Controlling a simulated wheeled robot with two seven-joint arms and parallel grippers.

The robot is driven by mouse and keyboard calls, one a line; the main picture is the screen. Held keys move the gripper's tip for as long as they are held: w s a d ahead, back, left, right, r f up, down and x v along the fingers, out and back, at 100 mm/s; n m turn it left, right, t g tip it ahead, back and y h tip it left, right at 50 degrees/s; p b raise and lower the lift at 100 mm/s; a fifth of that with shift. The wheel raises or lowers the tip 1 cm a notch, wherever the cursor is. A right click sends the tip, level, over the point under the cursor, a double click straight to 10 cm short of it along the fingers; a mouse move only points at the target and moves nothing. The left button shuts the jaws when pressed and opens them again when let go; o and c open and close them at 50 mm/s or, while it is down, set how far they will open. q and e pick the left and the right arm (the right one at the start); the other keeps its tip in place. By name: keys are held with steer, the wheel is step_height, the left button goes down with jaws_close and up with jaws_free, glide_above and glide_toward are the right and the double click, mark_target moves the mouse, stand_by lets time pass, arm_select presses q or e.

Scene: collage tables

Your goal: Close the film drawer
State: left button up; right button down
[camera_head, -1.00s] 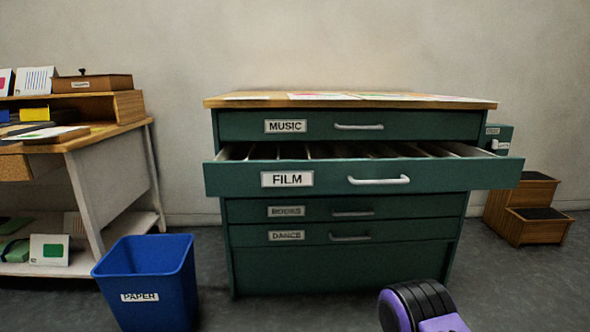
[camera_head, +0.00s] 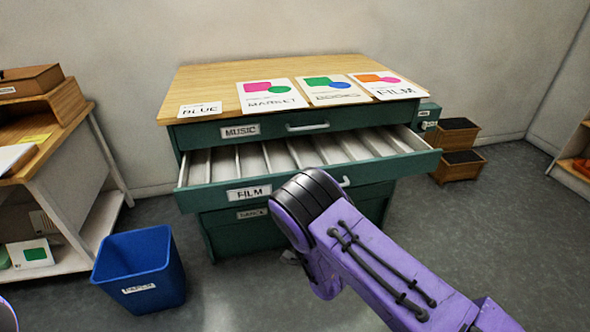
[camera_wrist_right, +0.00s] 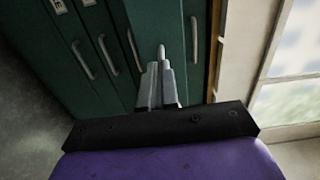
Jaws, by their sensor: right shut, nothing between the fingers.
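The film drawer (camera_head: 205,199) is the green drawer labelled FILM in the cabinet. It stands pulled out, with its pale divided inside showing empty. My right arm reaches in from the lower right in the head view and covers part of the drawer's front and handle; its gripper is hidden there. In the right wrist view my right gripper (camera_wrist_right: 161,52) is shut and empty, its fingertips before a green drawer front between two handles. I cannot tell whether they touch it. My left gripper is not in view.
The music drawer (camera_head: 270,127) above is shut. Cards lie on the cabinet's wooden top (camera_head: 215,82). A blue paper bin (camera_head: 140,268) stands on the floor at left, near a desk (camera_head: 68,175). Wooden steps (camera_head: 455,136) stand right of the cabinet.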

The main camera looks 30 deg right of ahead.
steer(key=x, duration=1.4)
steer(key=shift+w+a, duration=0.1)
